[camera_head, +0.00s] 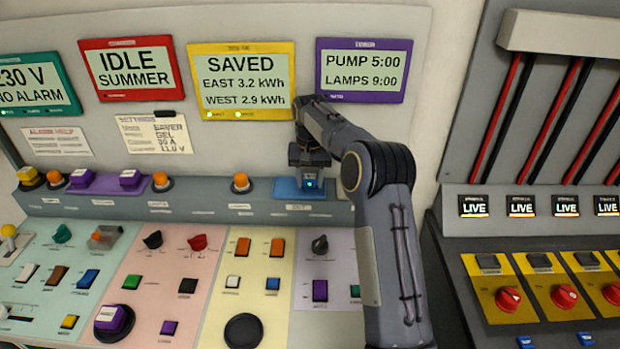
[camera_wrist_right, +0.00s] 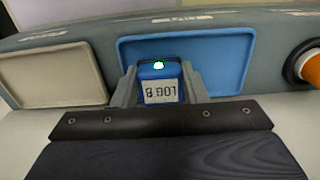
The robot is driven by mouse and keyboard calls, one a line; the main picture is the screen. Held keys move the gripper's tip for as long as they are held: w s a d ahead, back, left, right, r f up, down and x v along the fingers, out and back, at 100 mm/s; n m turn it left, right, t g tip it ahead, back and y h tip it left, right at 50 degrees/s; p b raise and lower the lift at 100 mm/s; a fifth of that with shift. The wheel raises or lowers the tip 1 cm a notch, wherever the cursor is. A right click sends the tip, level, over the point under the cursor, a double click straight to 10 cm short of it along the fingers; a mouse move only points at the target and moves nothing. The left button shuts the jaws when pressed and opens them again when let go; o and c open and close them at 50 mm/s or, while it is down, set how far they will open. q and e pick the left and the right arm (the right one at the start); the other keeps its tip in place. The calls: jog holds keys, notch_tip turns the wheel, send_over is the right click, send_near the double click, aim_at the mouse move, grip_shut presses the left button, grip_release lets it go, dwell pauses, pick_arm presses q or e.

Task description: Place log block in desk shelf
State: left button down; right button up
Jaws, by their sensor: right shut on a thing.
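The log block (camera_wrist_right: 159,91) is a small blue block with a green light and a pale label that reads upside down in the right wrist view. My right gripper (camera_head: 309,170) is shut on it, with one finger on each side. In the head view the log block (camera_head: 313,179) is partly hidden by the gripper. It is at the blue tray (camera_head: 284,189) on the desk shelf (camera_head: 205,199), which also shows in the right wrist view (camera_wrist_right: 232,62). I cannot tell whether the block touches the tray floor. My left gripper is not in view.
Orange knobs (camera_head: 240,182) and a purple tray (camera_head: 104,186) with purple blocks stand along the shelf to the left. A beige tray (camera_wrist_right: 50,78) adjoins the blue one. Switches and buttons cover the sloping desk in front. A breaker cabinet (camera_head: 540,228) stands at right.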

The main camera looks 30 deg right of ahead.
aim_at(311, 178)
jog(key=o, duration=1.1)
jog(key=shift+c, duration=0.2)
notch_tip(311, 178, up, 7)
jog(key=shift+r, duration=0.15)
jog(key=shift+s+r, duration=0.15)
jog(key=shift+r, duration=0.3)
jog(key=s+a+r+n+t+y, duration=0.1)
jog(key=s+a+r+t, duration=0.2)
jog(key=s, duration=0.6)
jog(key=s+a+r+n+y, duration=0.15)
jog(key=s+r, duration=0.25)
jog(key=s, duration=0.4)
jog(key=s+a+f+t, duration=0.1)
jog(key=s+a+f, duration=0.2)
jog(key=s, duration=0.3)
jog(key=s+a+f+n+y, duration=0.1)
jog(key=s+a+f, duration=0.2)
jog(key=s+a, duration=0.2)
jog(key=s+a+f+n+t, duration=0.1)
jog(key=s+a+f, duration=0.2)
jog(key=s, duration=0.6)
jog(key=shift+s+a+f+t, duration=0.25)
jog(key=shift+a+f+t, duration=0.1)
jog(key=shift+a, duration=0.25)
